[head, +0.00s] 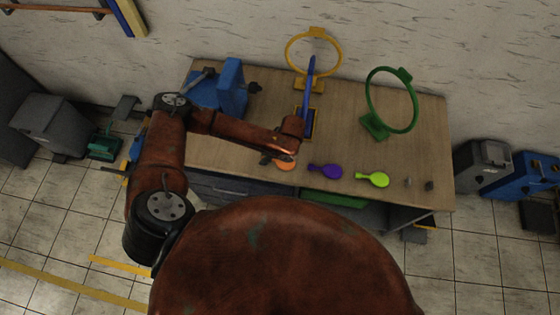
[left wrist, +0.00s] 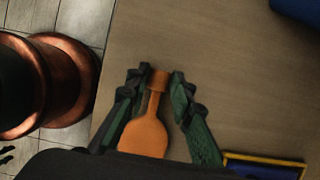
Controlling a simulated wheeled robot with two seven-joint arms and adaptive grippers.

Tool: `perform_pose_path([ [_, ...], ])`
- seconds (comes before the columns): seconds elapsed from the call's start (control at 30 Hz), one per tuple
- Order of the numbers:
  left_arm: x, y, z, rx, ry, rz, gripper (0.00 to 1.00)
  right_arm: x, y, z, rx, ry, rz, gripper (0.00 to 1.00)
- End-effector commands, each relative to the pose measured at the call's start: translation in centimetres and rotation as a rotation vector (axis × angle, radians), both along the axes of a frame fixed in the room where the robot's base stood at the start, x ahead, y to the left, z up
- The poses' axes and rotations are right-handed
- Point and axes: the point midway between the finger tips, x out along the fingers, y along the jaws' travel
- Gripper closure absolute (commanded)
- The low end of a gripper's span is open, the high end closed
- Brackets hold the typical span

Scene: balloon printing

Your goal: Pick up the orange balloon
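The orange balloon (head: 284,165) lies flat near the table's front edge, partly covered by my left arm in the head view. In the left wrist view the orange balloon (left wrist: 145,137) shows its wide body at the bottom and its narrow neck pointing up. My left gripper (left wrist: 154,76) is open, with one dark finger on each side of the neck. A small gap seems to show on both sides. The fingers are mostly hidden by the arm in the head view. My right gripper is in neither view.
A purple balloon (head: 325,171) and a lime balloon (head: 373,179) lie to the right on the wooden table (head: 420,150). Behind stand a yellow ring stand (head: 290,47), a green ring stand (head: 369,100), a tall blue piece (head: 309,80) and a blue machine (head: 232,88).

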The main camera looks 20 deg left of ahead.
Motion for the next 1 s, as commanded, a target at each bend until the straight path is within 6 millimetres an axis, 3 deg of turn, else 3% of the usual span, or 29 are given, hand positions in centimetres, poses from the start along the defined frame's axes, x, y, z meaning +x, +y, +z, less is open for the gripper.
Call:
perform_pose_path([
  [0.13,0.0,0.0,0.0,0.000,0.000,0.000,0.90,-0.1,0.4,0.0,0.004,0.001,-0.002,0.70],
  [0.57,0.1,-0.1,0.8,-0.002,-0.001,0.001,0.90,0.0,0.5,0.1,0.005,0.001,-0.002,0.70],
  [0.77,0.1,-0.1,3.6,-0.003,-0.003,0.000,0.90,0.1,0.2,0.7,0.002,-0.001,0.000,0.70],
  [1.0,-4.7,-0.2,9.0,-0.004,-0.001,-0.003,0.90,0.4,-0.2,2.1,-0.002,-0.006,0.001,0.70],
])
